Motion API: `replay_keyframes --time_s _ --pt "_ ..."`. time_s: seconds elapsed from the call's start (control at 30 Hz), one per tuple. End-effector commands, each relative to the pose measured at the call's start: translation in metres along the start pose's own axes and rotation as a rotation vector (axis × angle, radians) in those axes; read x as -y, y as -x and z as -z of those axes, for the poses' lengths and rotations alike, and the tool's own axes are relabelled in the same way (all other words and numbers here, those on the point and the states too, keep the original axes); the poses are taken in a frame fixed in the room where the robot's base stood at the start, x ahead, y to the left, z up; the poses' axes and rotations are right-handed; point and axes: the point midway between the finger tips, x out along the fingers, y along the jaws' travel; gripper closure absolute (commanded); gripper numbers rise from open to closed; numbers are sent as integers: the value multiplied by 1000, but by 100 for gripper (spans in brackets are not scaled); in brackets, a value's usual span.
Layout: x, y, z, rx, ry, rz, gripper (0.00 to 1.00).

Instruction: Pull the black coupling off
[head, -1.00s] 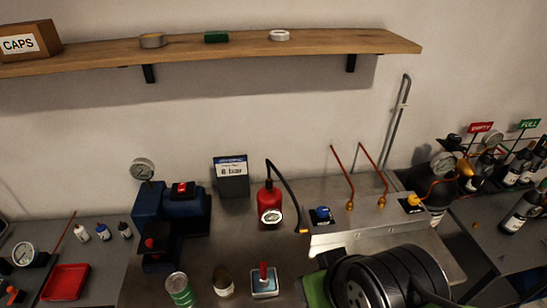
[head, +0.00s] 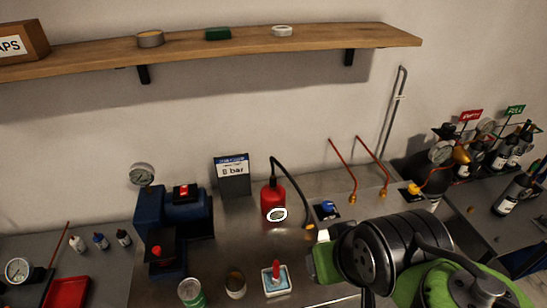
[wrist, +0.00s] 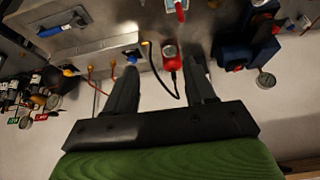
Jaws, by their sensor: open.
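A black hose (head: 299,181) rises from the top of a red bottle (head: 272,195), arches right and ends in a yellow-brass tip (head: 310,229) close to the bench. The hose also shows in the wrist view (wrist: 160,82). I cannot clearly make out a separate black coupling; any black part near the hose end is too small to tell. My gripper (wrist: 164,64) is open and empty, its two dark fingers well apart. In the wrist view the red bottle (wrist: 169,58) and hose appear between the fingers, beyond them. In the head view my fingers are mostly hidden.
A blue knob (head: 326,208) and a yellow knob (head: 412,189) flank two red tubes (head: 371,166) on the metal bench. A wooden shelf (head: 230,42) hangs above.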

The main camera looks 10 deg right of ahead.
Motion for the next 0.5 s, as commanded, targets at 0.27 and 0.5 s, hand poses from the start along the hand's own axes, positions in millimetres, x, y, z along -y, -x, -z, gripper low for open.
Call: replay_keyframes --time_s 0.27,0.5 --pt "0 -4 52 13 -20 -20 46" --pt "2 -30 128 34 -58 -46 46"
